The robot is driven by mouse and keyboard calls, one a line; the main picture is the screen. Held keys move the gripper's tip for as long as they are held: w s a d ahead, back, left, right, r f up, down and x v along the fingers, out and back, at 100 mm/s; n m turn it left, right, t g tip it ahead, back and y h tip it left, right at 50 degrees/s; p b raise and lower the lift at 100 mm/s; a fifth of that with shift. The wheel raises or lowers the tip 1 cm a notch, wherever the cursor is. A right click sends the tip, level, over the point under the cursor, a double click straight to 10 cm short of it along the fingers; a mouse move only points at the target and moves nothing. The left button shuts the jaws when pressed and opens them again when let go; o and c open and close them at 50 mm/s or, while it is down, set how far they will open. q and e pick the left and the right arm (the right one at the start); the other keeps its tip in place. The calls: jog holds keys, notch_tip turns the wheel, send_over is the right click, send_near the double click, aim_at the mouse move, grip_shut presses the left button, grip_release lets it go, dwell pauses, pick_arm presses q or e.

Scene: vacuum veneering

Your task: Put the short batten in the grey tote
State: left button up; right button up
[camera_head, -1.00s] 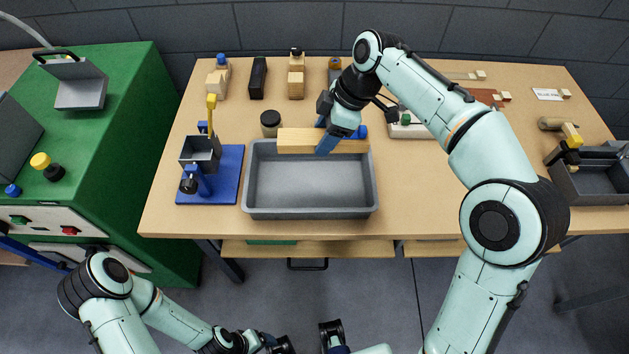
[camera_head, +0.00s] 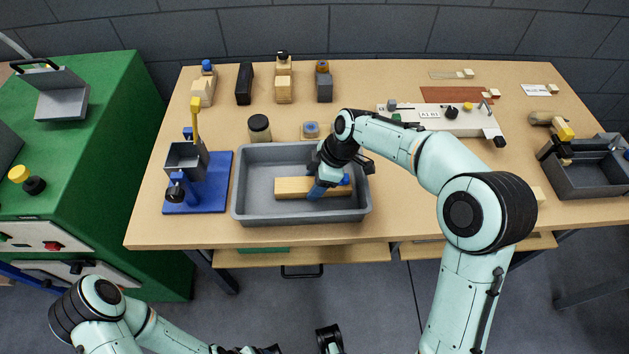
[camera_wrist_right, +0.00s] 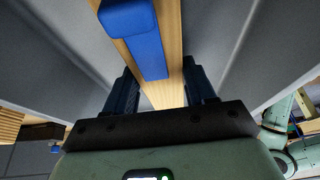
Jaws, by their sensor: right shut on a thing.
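The short batten (camera_head: 290,187) is a pale wooden bar, lying level inside the grey tote (camera_head: 241,214), below its rim. I cannot tell whether it touches the floor. My right gripper (camera_head: 318,190) is shut on the batten from above, right of its middle. In the right wrist view the batten (camera_wrist_right: 172,30) runs between the two dark blue fingers of my right gripper (camera_wrist_right: 162,92). A bright blue piece (camera_wrist_right: 149,45) lies along the batten there and hides part of it. The gripper and wrist cover part of the tote's back right.
A blue stand (camera_head: 217,180) with a grey cup is close left of the tote. A dark-lidded jar (camera_head: 259,128) and a small block with a blue top (camera_head: 311,130) stand behind it. A white labelled fixture (camera_head: 440,119) is behind right.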

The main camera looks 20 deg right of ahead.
jog(key=shift+f, duration=0.15)
jog(key=o, duration=1.2)
jog(key=shift+c, duration=0.2)
jog(key=shift+d+r, duration=0.1)
jog(key=shift+r, duration=0.4)
jog(key=p+v, duration=0.1)
jog(key=v, duration=1)
jog(key=shift+d+r, duration=0.2)
jog(key=shift+s+f, duration=0.1)
